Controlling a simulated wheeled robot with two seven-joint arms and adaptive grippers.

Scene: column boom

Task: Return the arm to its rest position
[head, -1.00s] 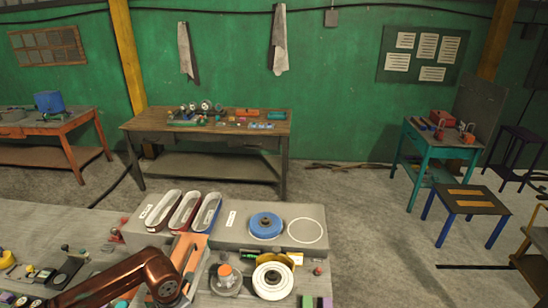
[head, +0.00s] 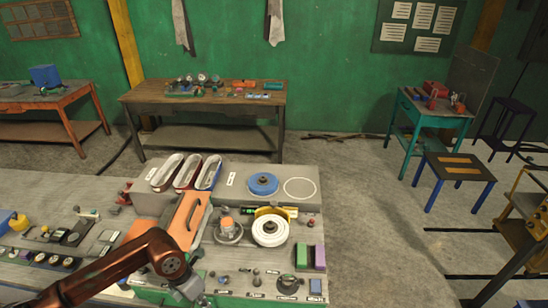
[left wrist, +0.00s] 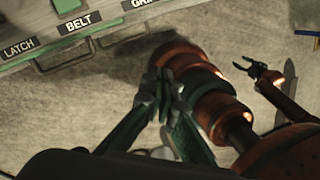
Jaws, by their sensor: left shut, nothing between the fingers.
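My left arm (head: 130,262) is copper-brown and comes in from the lower left in the head view, bent over the front of the grey workbench (head: 325,215). Its gripper is not clear there. In the left wrist view my left gripper (left wrist: 165,88) has its dark green-grey fingers together, with nothing between them. It is over the concrete floor, in front of the bench front with labels LATCH and BELT (left wrist: 78,26). A copper-coloured cylindrical part of mine is close beside its fingertips. My right gripper (left wrist: 250,69) shows beyond it, small and dark, with its fingers apart.
A yellow-framed cart (head: 525,222) stands at the right.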

